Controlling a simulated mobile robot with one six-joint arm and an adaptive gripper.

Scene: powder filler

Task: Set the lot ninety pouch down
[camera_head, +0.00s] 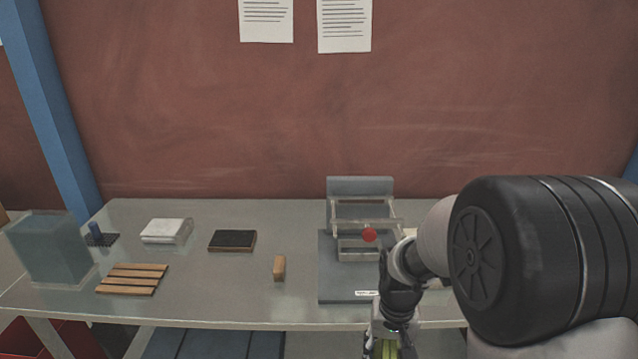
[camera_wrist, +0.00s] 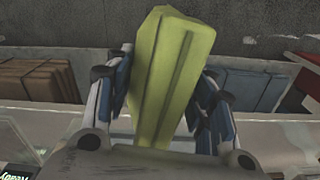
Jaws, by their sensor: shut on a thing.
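A yellow-green pouch (camera_wrist: 170,80) stands between the two blue-padded fingers of my gripper (camera_wrist: 165,100) in the wrist view, and the fingers press on its sides. In the head view the pouch (camera_head: 384,348) shows only in part at the bottom edge, below my gripper (camera_head: 388,335), in front of the bench's front edge. No lot marking on the pouch can be read. The powder filler (camera_head: 338,270), a grey machine with a clear frame and a red knob (camera_head: 369,235), stands on the bench just behind my gripper.
The grey bench (camera_head: 220,300) holds a slatted wooden rack (camera_head: 132,279), a white block-like stack (camera_head: 164,230), a dark pad (camera_head: 232,240), a small wooden block (camera_head: 279,268) and a translucent bin (camera_head: 48,247). My arm covers the right side.

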